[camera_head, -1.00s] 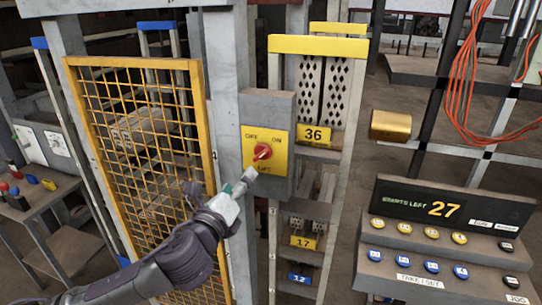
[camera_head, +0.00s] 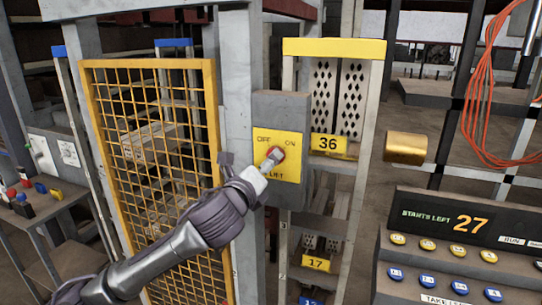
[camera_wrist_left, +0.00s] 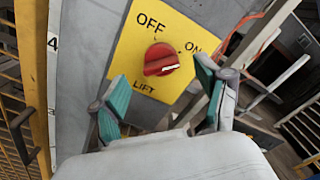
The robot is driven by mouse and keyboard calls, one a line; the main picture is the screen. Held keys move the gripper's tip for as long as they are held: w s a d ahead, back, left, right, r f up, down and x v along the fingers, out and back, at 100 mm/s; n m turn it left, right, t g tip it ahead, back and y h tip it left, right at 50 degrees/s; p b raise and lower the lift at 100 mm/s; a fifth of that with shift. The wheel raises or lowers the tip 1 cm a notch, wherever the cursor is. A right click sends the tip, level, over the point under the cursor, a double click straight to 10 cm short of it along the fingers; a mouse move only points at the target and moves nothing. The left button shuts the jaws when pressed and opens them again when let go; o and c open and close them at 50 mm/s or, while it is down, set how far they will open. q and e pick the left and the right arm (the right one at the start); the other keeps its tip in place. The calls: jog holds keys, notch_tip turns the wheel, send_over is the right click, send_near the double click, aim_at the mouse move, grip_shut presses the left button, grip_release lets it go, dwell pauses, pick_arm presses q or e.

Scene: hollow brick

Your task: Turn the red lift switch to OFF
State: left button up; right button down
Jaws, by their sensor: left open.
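The red lift switch (camera_head: 277,153) is a round knob on a yellow plate (camera_head: 290,166) on a grey box. In the left wrist view the red knob (camera_wrist_left: 160,60) shows its white mark at the lower right, towards the ON side. OFF is printed above left, ON to the right and LIFT below. My left gripper (camera_head: 266,166) is in front of the knob and partly covers it in the head view. In the left wrist view its green-padded fingers (camera_wrist_left: 162,88) are spread apart, below and to either side of the knob. I cannot tell whether they touch it. My right gripper is not in view.
A yellow mesh gate (camera_head: 155,170) stands left of the switch box (camera_head: 265,105). A rack with a yellow top bar (camera_head: 335,48) stands to its right. A console (camera_head: 450,235) reading 27 is at lower right, and a brass-coloured block (camera_head: 406,147) is above it.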

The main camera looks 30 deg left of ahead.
pick_arm(q)
jog(key=p+x, duration=0.1)
jog(key=x, duration=0.3)
jog(key=shift+w, duration=0.4)
jog(key=c, duration=1.2)
jog(key=shift+o, duration=0.2)
